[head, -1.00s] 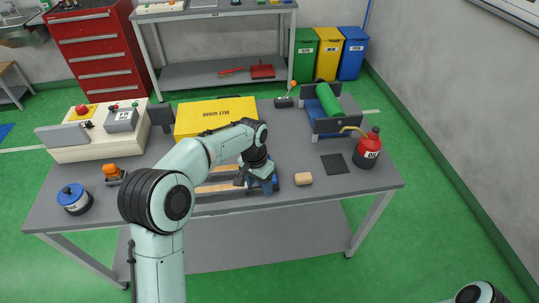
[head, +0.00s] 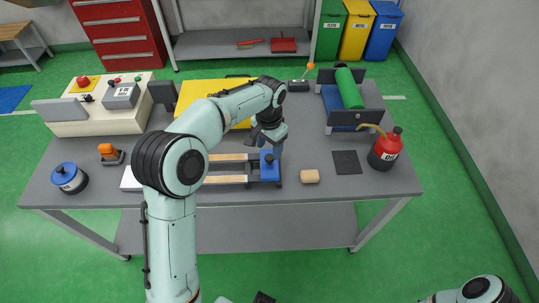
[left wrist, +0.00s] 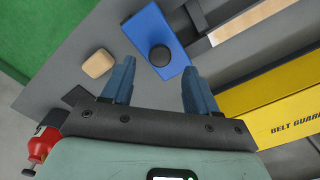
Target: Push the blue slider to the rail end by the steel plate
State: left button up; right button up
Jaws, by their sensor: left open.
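The blue slider (head: 269,171), with a round knob on top, sits at the right end of two pale rails (head: 226,180). It also shows in the left wrist view (left wrist: 146,29), where its knob is dark. My left gripper (head: 275,149) is open and empty, just behind and above the slider; in the left wrist view the knob appears between and beyond its fingertips (left wrist: 159,66). A pale plate (head: 130,179) shows at the rails' left end, partly hidden by my left arm; I cannot tell if it is steel.
A wooden block (head: 310,177) and a dark square pad (head: 346,162) lie right of the slider, with a red can (head: 385,150) beyond. A yellow belt guard (head: 200,105) stands behind the rails. A blue-lidded pot (head: 69,178) and orange lamp (head: 108,153) are at left.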

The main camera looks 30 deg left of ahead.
aim_at(269, 157)
pick_arm(q)
jog(key=shift+f, duration=2.15)
grip_shut()
jog(key=s+a, duration=0.8)
jog(key=a, duration=0.5)
jog(key=s+a, duration=0.8)
jog(key=a, duration=0.5)
jog(key=shift+s+a+b, duration=0.2)
jog(key=shift+a+b, duration=0.15)
jog(key=shift+a, duration=0.05)
grip_release()
jog(key=shift+a, duration=0.1)
